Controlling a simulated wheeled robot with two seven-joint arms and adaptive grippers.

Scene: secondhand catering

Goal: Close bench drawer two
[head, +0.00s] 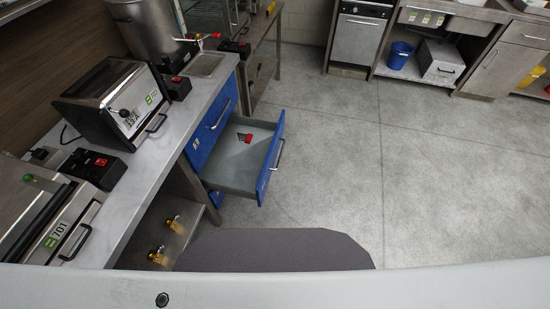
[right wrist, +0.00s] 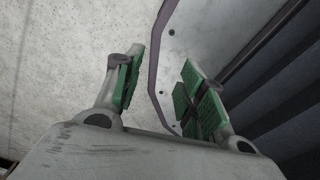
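A blue-fronted drawer with a grey inside (head: 228,172) stands pulled out from the steel bench in the head view. Its front panel (head: 272,160) faces right and has a bar handle. A small red and black object (head: 244,137) lies in it. Another blue front (head: 212,124), flush with the bench, is beside and above it. In the right wrist view my right gripper (right wrist: 160,90) is open, its green-padded fingers apart. A dark curved bar (right wrist: 154,75) shows between the fingers; contact cannot be told. My left gripper is in neither view.
The bench top (head: 150,160) carries a toaster-like machine (head: 112,102), a press marked 701 (head: 45,215) and black control boxes. Brass taps (head: 158,256) sit low beneath it. Grey floor (head: 340,150) right of the drawer is clear. A blue bucket (head: 400,55) stands at the back.

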